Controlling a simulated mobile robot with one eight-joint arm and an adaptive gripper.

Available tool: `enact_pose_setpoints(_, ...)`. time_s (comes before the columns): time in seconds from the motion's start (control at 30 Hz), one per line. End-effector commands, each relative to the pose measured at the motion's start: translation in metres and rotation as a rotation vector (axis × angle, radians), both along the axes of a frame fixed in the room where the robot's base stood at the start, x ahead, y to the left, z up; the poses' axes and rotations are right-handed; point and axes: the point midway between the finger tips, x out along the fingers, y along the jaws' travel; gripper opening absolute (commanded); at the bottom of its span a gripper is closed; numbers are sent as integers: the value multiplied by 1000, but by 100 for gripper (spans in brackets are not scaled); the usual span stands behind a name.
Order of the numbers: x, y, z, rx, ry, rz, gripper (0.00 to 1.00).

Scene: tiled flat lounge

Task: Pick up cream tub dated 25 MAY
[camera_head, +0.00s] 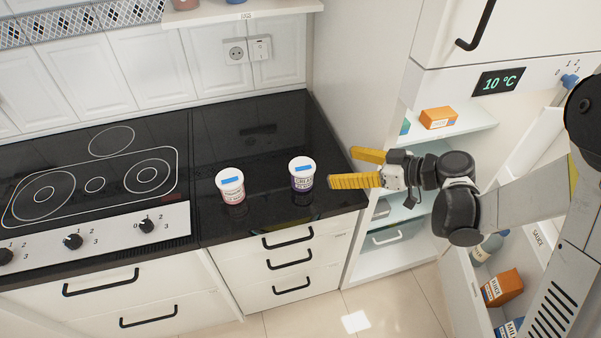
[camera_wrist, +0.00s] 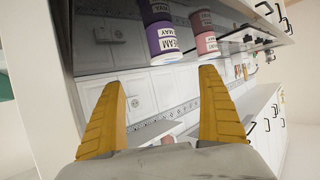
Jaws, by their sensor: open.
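A white-lidded tub with a purple label reading CREAM (camera_head: 302,173) stands upright on the black counter (camera_head: 262,215). A second white-lidded tub with a pinkish label (camera_head: 231,186) stands to its left, with a gap between them. Both lids carry a blue patch. My gripper (camera_head: 341,167) is open and empty, just right of the purple tub, its yellow fingers pointing left. In the wrist view the purple tub (camera_wrist: 164,45) and pink tub (camera_wrist: 206,44) show at the top, beyond the fingertips (camera_wrist: 162,78). "MAY" shows on their labels; I cannot read the day numbers.
A cooktop (camera_head: 95,183) lies left of the tubs. The open fridge at right holds an orange box (camera_head: 438,117); its open door holds a bottle (camera_head: 487,247) and a juice carton (camera_head: 502,287). A wall shelf (camera_head: 240,12) hangs above. The counter around the tubs is clear.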

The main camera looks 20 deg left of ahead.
Motion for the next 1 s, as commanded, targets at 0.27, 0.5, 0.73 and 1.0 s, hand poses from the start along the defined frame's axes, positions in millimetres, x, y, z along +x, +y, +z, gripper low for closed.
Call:
enact_pose_setpoints(0.27,4,24,-15,55,-72,61,88)
enact_pose_setpoints(0.5,11,56,-28,53,-71,60,88)
enact_pose_setpoints(0.73,12,71,-33,53,-71,59,88)
enact_pose_setpoints(1.0,16,109,-47,53,-70,59,88)
